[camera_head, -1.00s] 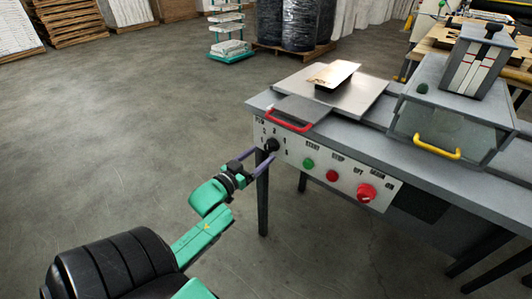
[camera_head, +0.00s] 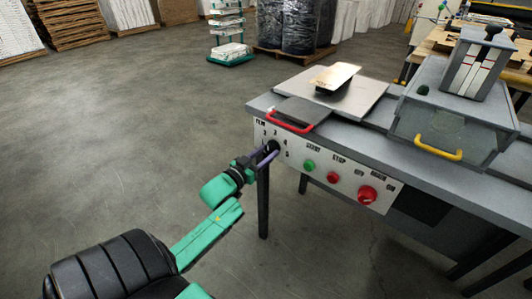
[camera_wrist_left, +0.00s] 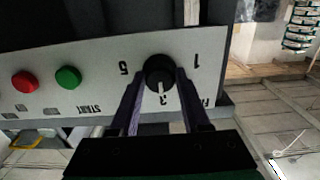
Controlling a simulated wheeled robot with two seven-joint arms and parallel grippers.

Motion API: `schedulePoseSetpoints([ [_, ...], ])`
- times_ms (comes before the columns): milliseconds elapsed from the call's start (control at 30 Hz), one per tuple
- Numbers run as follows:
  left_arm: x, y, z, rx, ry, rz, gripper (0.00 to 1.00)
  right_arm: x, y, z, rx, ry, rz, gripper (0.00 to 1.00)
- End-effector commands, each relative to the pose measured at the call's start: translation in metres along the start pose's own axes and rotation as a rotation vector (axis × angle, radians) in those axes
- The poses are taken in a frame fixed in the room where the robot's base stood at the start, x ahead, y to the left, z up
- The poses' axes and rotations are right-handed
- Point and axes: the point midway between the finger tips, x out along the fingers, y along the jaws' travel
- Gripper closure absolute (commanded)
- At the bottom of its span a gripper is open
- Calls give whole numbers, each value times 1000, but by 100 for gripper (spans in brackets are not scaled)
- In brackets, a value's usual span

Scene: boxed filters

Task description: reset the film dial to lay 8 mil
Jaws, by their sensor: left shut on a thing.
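The film dial (camera_head: 272,145) is a black round knob at the left end of the white control panel, with small numbers around it. In the left wrist view the dial (camera_wrist_left: 159,70) has a white pointer line aimed down the picture at an upside-down mark, perhaps 2 or 3. A 5 is left of it and a 1 is right. My left gripper (camera_wrist_left: 159,82) has its two purple fingers on either side of the knob, shut on it. The left gripper (camera_head: 268,156) also shows in the head view, reaching up from the lower left. My right gripper is not in view.
Right of the dial on the panel are a green button (camera_head: 309,165), a red button (camera_head: 333,177) and a larger red knob (camera_head: 367,194). A red handle (camera_head: 290,123) sits above the dial, a yellow handle (camera_head: 438,147) farther right. The floor at left is clear.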

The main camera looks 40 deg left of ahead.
Motion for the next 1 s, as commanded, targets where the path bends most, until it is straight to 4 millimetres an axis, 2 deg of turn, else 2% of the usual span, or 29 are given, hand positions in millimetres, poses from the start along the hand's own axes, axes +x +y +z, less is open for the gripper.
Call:
schedulePoseSetpoints([
  [667, 2, 0, -6, 38, 12, 1, 100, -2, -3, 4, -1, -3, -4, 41],
  [1000, 2, -1, -9, 198, 14, -1, 100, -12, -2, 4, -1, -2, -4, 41],
])
